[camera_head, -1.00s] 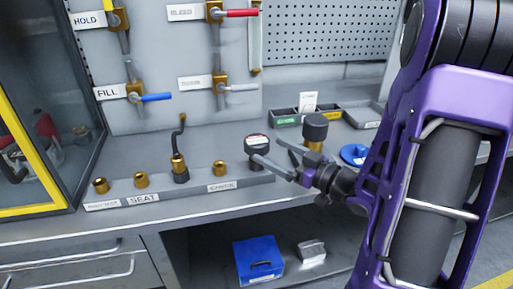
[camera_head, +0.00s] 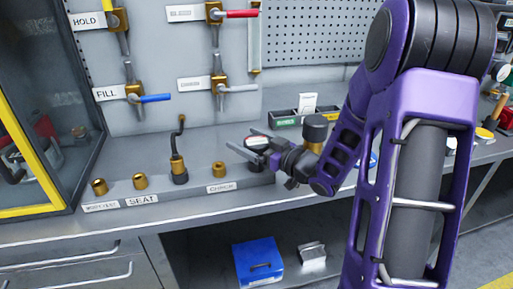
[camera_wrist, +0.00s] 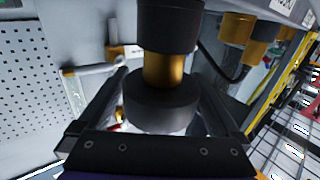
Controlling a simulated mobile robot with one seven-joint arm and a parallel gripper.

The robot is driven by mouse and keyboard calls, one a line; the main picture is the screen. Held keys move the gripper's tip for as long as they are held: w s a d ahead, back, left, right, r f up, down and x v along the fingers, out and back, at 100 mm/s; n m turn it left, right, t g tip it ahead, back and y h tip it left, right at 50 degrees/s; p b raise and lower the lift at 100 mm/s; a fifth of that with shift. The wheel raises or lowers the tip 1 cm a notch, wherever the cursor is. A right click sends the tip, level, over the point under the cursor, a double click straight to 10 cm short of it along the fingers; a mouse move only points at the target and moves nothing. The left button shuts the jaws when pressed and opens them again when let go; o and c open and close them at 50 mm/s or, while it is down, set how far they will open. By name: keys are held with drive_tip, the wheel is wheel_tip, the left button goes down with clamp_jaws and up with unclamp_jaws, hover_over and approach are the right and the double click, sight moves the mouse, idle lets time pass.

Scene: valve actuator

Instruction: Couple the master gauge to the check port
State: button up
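The master gauge (camera_head: 259,143), a dark round head with a pale labelled face, stands upright at the right end of the fitting strip. In the wrist view the gauge (camera_wrist: 161,105) shows its dark head, brass neck and black lower collar. The check port (camera_head: 218,170) is a bare brass fitting behind the CHECK label (camera_head: 220,187), left of the gauge. My gripper (camera_head: 243,140) is open at the gauge. In the wrist view its fingers flank the gauge head, with apparent small gaps. My fingers partly hide the gauge in the head view.
Several brass fittings line the strip (camera_head: 110,203), including one with a black hose (camera_head: 179,168) near the SEAT label. A black-topped brass part (camera_head: 315,130) stands behind my wrist. Valve levers (camera_head: 150,97) project from the back panel. A yellow-edged cabinet (camera_head: 30,190) is at left.

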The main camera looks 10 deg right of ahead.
drive_tip(key=c, duration=1.5)
drive_tip(key=shift+r, duration=0.1)
